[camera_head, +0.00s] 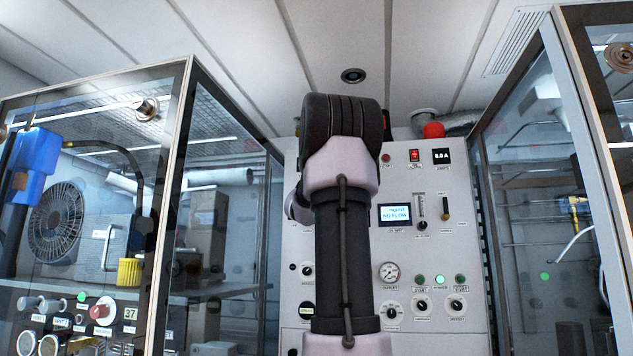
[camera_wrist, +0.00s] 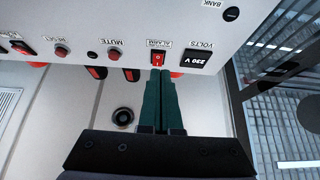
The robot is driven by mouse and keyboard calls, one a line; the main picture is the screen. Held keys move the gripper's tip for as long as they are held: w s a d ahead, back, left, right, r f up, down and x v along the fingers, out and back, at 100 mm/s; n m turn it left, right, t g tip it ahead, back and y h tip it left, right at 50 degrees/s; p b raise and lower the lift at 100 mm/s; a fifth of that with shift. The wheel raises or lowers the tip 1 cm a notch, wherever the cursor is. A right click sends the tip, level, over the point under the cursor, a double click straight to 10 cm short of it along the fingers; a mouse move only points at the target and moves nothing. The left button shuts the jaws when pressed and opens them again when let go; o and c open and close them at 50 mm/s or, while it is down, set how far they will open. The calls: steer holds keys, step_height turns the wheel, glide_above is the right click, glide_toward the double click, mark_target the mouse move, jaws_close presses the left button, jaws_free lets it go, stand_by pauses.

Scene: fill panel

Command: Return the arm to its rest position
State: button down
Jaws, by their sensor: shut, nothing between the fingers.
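My gripper (camera_wrist: 162,84) shows in the wrist view with its two dark green fingers side by side, shut and empty. Its tips overlap the view of the panel (camera_wrist: 120,25) close to a red rocker switch (camera_wrist: 162,58); I cannot tell whether they touch. In the head view my raised arm (camera_head: 342,220) stands in front of the middle of the light grey panel (camera_head: 450,205) and hides part of it. The gripper itself is hidden in the head view.
The panel carries a display (camera_head: 396,214), a gauge (camera_head: 389,272) and several knobs. A glass cabinet (camera_head: 185,110) stands at left and another (camera_head: 560,60) at right. A red cap (camera_head: 433,130) and duct sit above the panel.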

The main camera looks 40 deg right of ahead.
steer(key=shift+w+d, duration=0.25)
steer(key=s+a+f+n+y, duration=0.2)
steer(key=a+f+y, duration=0.65)
steer(key=a, duration=0.25)
steer(key=s+a+f+n+y, duration=0.2)
steer(key=a+f+y, duration=0.5)
steer(key=a+f, duration=0.35)
steer(key=s+a+f+g+y, duration=0.2)
steer(key=s+a+f+g, duration=0.2)
steer(key=s+a+f, duration=0.4)
steer(key=s+a+f+n+g+y, duration=0.1)
steer(key=s+a+f+g+y, duration=0.2)
steer(key=s+a+f, duration=0.5)
steer(key=s+f+g, duration=0.1)
steer(key=s+f, duration=0.3)
steer(key=shift+s+n+g, duration=0.3)
steer(key=shift+s+g, duration=0.05)
steer(key=shift+g, duration=0.05)
steer(key=shift+a, duration=0.1)
